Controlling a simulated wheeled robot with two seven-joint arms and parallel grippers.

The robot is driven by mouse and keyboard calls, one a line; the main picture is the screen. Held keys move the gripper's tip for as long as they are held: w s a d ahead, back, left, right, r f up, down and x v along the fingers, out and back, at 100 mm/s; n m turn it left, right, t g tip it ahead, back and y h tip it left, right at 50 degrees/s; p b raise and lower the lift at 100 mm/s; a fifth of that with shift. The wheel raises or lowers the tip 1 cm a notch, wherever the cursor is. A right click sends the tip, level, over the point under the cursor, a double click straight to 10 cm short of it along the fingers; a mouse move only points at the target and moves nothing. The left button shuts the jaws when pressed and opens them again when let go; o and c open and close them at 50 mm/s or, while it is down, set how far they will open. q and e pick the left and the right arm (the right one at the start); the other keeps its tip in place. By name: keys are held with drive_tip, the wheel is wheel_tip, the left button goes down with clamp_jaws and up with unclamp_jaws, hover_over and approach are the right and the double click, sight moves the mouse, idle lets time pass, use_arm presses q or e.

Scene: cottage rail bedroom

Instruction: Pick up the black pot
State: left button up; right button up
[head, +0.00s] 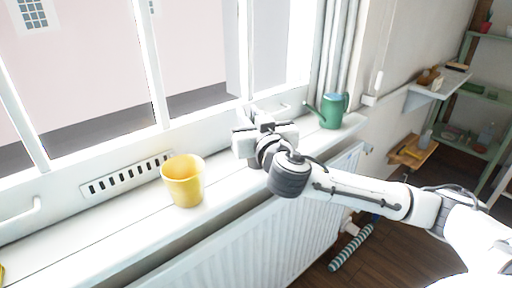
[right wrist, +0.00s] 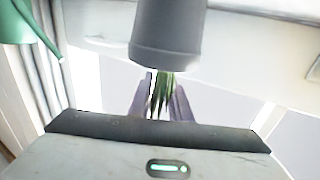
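A dark grey-black pot (right wrist: 168,32) fills the top middle of the right wrist view, upside down in that picture. Green leaves (right wrist: 163,90) show beyond its rim. In the head view I cannot make out the pot clearly; my right gripper (head: 264,128) and wrist cover that part of the sill. In the right wrist view the two fingers of my right gripper (right wrist: 162,97) stand apart, with the leaves showing between them and the tips close to the pot's rim. I cannot tell whether they touch it. My left gripper is not in view.
A yellow pot (head: 183,182) stands on the white windowsill (head: 116,226), left of my right gripper. A green watering can (head: 333,111) stands to its right, its spout toward the gripper. The window is behind, a radiator (head: 285,238) below. Shelves (head: 440,89) hang at the far right.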

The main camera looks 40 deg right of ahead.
clamp_jaws()
drive_tip(key=shift+r, duration=0.35)
wheel_tip(320, 180, up, 9)
drive_tip(key=p, duration=0.1)
drive_tip(key=shift+r, duration=0.2)
idle(0.6)
